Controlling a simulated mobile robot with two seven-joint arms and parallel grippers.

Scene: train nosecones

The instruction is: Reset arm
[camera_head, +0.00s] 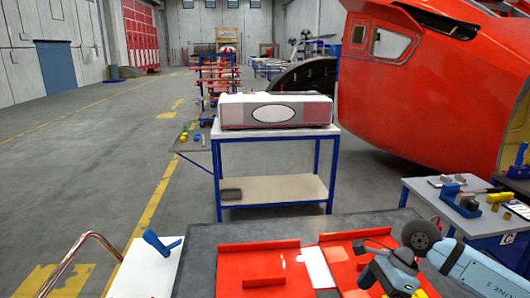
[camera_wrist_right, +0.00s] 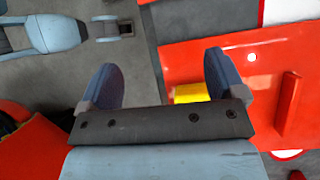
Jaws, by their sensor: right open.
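My right arm comes in from the lower right of the head view. My right gripper (camera_head: 372,262) is over the red-lined workbench and partly cut off by the frame. In the right wrist view my right gripper (camera_wrist_right: 163,85) has its two blue finger pads wide apart with nothing held between them. A yellow item (camera_wrist_right: 192,93) shows beyond the right finger, partly hidden by the gripper. My left gripper does not show in the head view. A light blue arm-like part shows at the top left of the wrist view; I cannot tell which part it is.
A red tray (camera_head: 258,262) lies on the dark workbench (camera_head: 204,262). A blue tool (camera_head: 160,243) lies on a white surface at left. Open floor lies left.

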